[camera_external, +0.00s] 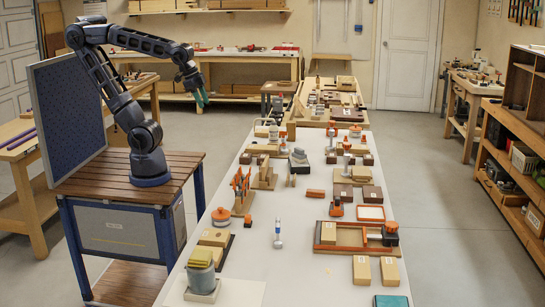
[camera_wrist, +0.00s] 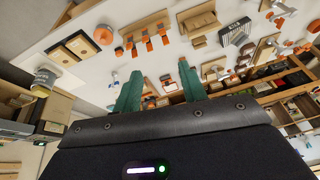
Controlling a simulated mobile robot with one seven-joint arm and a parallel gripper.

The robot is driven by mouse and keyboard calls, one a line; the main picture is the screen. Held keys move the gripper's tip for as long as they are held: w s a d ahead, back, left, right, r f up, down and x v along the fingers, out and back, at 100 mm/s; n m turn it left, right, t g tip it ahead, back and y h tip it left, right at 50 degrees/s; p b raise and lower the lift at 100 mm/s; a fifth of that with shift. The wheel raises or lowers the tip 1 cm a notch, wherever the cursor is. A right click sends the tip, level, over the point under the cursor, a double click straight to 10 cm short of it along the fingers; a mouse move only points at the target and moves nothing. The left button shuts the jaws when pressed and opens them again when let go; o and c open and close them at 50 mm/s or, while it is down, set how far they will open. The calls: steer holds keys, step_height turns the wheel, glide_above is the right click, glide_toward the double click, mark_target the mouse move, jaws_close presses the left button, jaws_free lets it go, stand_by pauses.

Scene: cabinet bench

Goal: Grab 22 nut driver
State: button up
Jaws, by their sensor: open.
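I cannot make out which item is the 22 nut driver; any labels are too small to read. A small upright tool with a blue-and-white handle (camera_external: 278,232) stands alone on the near part of the white table. Orange-handled tools (camera_external: 240,188) stand in a holder near the table's left edge. My gripper (camera_external: 202,98) is raised in the air left of the table, well apart from these tools. In the wrist view, its two green fingers (camera_wrist: 157,84) are spread with nothing held between them.
The long white table (camera_external: 300,275) carries many blocks and tools. An orange-rimmed tray (camera_external: 318,247) lies on its right side. A grey canister with a yellow top (camera_external: 201,274) stands at the near left. Shelves (camera_external: 515,145) line the right, with open floor between.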

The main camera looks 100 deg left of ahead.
steer(key=w+d+f+m, duration=0.25)
steer(key=w+d, duration=0.25)
steer(key=w, duration=0.5)
steer(key=m+g+h, duration=0.4)
steer(key=m, duration=0.9)
glide_toward(278, 221)
steer(key=shift+n+x, duration=0.25)
steer(key=shift+x, duration=0.6)
steer(key=shift+d+f, duration=0.4)
steer(key=shift+f, duration=0.25)
steer(key=x, duration=0.4)
steer(key=shift+w+f, duration=0.1)
steer(key=shift+f, duration=0.3)
steer(key=shift+x, duration=2.6)
steer(key=shift+a, duration=0.25)
steer(key=shift+c, duration=0.4)
